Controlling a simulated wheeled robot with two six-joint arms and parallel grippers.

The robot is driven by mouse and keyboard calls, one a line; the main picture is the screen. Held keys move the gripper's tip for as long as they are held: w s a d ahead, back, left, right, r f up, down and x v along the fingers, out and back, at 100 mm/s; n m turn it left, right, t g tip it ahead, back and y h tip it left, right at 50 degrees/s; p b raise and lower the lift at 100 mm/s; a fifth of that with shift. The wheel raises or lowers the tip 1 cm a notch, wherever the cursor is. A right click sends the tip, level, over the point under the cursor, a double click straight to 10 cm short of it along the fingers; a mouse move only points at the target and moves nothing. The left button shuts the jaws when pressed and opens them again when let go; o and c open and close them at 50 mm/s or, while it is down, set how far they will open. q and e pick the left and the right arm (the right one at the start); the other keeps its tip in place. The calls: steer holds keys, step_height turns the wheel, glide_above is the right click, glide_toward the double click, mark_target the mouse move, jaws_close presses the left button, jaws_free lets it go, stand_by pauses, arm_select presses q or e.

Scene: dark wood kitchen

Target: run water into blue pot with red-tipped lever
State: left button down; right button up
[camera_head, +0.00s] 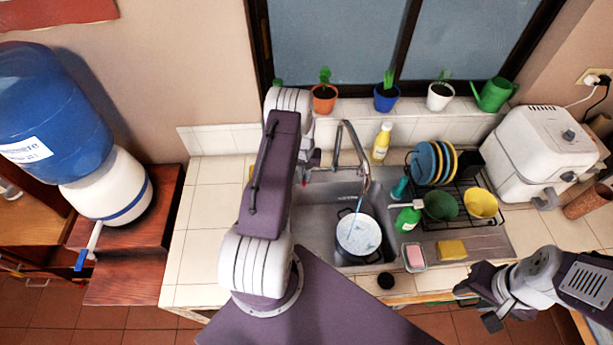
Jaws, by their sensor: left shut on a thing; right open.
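The blue pot (342,255) stands upright in the sink, dark outside and pale inside. A thin bluish stream of water (361,203) runs from the tap (352,140) into it, and water shows in the pot. My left gripper (314,160) is at the left side of the tap, shut on what appears to be its lever. My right gripper (474,309) is open and empty at the front right, off the counter's front edge.
Right of the pot are a green bottle (407,219), a pink soap in a dish (415,257), a yellow sponge (451,249) and a dish rack (462,222). A yellow bottle (381,143) stands behind the sink. The left counter (205,225) is clear.

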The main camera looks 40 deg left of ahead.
arm_select(q)
steer(key=c, duration=1.4)
jaws_free()
steer(key=shift+c, duration=0.2)
steer(key=shift+r, duration=0.2)
step_height(320, 180, up, 8)
steer(key=b, duration=0.3)
steer(key=shift+f+b, duration=0.1)
steer(key=shift+b, duration=0.3)
steer(key=shift+r, duration=0.5)
